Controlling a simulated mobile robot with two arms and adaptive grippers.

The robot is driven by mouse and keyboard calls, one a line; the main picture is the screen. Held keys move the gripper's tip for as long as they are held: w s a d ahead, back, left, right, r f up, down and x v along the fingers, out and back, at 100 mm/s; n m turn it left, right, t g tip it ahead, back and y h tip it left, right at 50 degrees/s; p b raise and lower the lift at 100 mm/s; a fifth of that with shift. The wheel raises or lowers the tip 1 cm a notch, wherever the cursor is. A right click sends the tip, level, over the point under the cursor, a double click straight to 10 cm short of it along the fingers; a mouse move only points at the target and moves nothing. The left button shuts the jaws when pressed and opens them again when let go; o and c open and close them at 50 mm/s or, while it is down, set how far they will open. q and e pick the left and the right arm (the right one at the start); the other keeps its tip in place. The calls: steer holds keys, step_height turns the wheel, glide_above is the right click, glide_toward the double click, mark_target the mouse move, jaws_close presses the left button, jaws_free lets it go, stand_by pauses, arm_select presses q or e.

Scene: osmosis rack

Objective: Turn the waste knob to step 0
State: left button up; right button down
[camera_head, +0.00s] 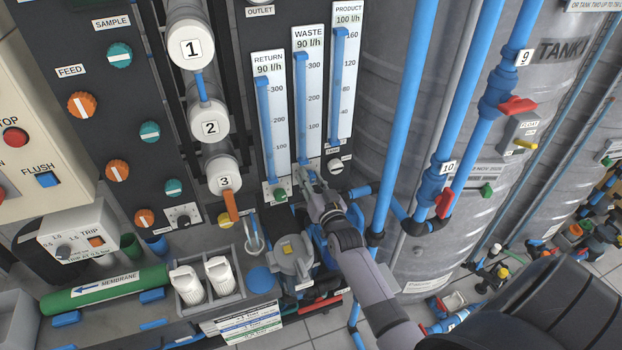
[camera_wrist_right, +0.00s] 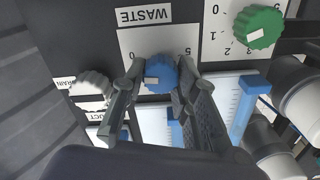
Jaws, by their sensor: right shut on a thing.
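The waste knob is blue and sits on a white scale plate (camera_wrist_right: 128,40) under an upside-down WASTE label in the right wrist view. The knob (camera_wrist_right: 160,74) is between the fingers of my right gripper (camera_wrist_right: 158,84), which is shut on it. A white mark on the knob lies toward its left side in that view. A 0 shows at the plate's left and a 5 at its right; other digits are hidden. In the head view my right gripper (camera_head: 310,186) is at the panel below the WASTE flow tube (camera_head: 306,100) and hides the knob. My left gripper is out of view.
A green knob (camera_wrist_right: 259,26) and a white knob (camera_wrist_right: 91,85) flank the waste knob closely. Blue pipes (camera_head: 407,110) with red valve handles and a large tank (camera_head: 440,240) stand to the right. A grey pump housing (camera_head: 292,256) sits below.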

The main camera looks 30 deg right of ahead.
steer(key=shift+f+m, duration=0.1)
steer(key=shift+m, duration=1.5)
steer(key=c, duration=1.2)
jaws_free()
steer(key=shift+c, duration=0.2)
steer(key=v, duration=1.2)
